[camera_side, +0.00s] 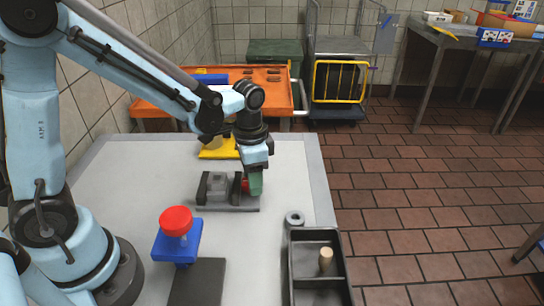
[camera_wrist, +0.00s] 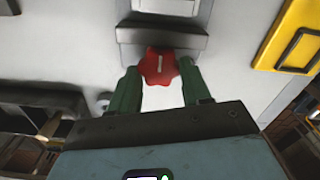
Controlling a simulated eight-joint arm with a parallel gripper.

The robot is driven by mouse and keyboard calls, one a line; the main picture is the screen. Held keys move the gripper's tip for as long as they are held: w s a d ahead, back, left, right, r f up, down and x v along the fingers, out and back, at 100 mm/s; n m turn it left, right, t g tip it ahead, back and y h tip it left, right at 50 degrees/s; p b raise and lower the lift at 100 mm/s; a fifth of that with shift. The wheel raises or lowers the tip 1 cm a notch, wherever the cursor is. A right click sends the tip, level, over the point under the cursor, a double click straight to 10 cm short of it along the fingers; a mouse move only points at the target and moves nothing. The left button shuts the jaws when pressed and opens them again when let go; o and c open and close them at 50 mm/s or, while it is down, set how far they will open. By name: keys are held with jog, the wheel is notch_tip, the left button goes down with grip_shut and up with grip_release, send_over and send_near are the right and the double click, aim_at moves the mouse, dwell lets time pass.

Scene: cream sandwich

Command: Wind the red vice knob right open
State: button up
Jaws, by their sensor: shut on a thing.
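The red vice knob (camera_wrist: 159,67) is a lobed disc with a pale line on its face. In the wrist view it sits between the two green fingers of my gripper (camera_wrist: 160,85), which are shut on its sides. In the side view my gripper (camera_side: 256,183) points down at the right end of the small grey vice (camera_side: 218,186), and only a sliver of the knob (camera_side: 245,186) shows beside the finger. The vice's dark jaws stand on a flat base on the pale table. The vice body (camera_wrist: 160,38) also shows at the top of the wrist view.
A red button on a blue block (camera_side: 177,238) stands at the table's front. A dark tray (camera_side: 289,270) with a wooden peg (camera_side: 325,258) and a grey ring (camera_side: 294,218) lie at the right. A yellow item (camera_side: 218,152) lies behind the vice.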

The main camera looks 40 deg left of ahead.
aim_at(247, 182)
jog(key=o, duration=1.1)
jog(key=shift+c, duration=0.2)
jog(key=shift+r, duration=0.1)
notch_tip(247, 182, up, 12)
jog(key=s+a+f+n+t, duration=0.1)
jog(key=s+a+n+t, duration=0.1)
jog(key=s+n+t, duration=0.3)
jog(key=shift+s+a+f+n+t, duration=0.2)
jog(key=shift+s+a+n+t, duration=0.15)
jog(key=shift+s+t, duration=0.55)
